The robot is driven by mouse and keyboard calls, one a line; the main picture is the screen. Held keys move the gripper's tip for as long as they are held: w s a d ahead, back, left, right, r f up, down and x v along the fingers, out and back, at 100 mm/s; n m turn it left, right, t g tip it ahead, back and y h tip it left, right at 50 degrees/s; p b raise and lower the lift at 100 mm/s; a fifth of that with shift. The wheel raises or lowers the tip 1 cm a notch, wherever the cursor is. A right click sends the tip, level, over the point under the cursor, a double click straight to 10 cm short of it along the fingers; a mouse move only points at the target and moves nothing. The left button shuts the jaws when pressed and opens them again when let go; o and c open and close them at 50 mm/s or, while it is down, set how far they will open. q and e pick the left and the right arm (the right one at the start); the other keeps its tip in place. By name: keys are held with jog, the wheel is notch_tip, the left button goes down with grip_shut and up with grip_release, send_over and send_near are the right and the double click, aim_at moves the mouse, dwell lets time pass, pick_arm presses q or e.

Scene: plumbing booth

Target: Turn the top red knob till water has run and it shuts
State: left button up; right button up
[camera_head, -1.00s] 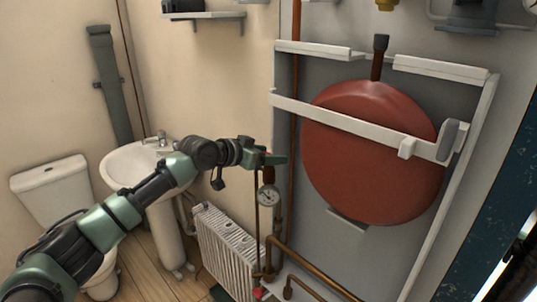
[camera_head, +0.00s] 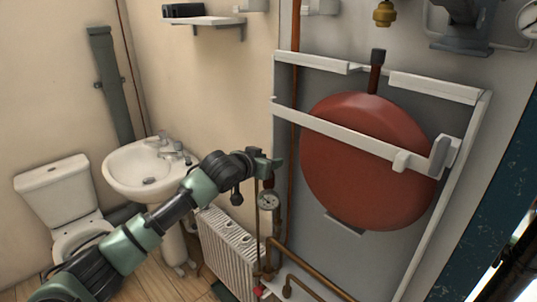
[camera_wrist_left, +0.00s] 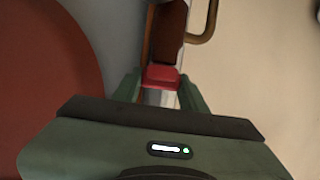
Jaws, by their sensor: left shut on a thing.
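The top red knob (camera_wrist_left: 160,77) shows in the left wrist view between the two fingers of my left gripper (camera_wrist_left: 158,92). The fingers stand on either side of it, and the gripper is shut on it. In the head view my left gripper (camera_head: 268,162) is at the top of the pipe above the round gauge (camera_head: 268,201), and it hides the knob there. A second, lower red knob (camera_head: 260,291) shows near the pipes at the bottom. I cannot see any running water. My right gripper is not in view.
A large red round tank (camera_head: 365,165) hangs behind a white frame (camera_head: 340,132) to the right of the gripper. A white radiator (camera_head: 228,255) stands below my arm. A sink (camera_head: 130,180) and toilet (camera_head: 60,195) are at the left. Copper pipes (camera_head: 310,268) run low.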

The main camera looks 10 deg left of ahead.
pick_arm(q)
jog(key=n+y, duration=0.2)
jog(key=y, duration=0.1)
jog(key=shift+d+n+t, duration=0.25)
jog(key=shift+n+t, duration=0.05)
jog(key=shift+n, duration=0.1)
jog(key=n+y+b, duration=0.1)
jog(key=n+y, duration=0.1)
jog(key=shift+y, duration=0.4)
jog(key=shift+a+n+g+y+b, duration=0.2)
jog(key=shift+n+g+y+b, duration=0.2)
jog(key=shift+n+y+b, duration=0.55)
jog(key=shift+n+y, duration=0.25)
jog(key=shift+y, duration=0.1)
jog(key=o, duration=1.4)
jog(key=shift+b+v, duration=1)
jog(key=shift+v, duration=2.85)
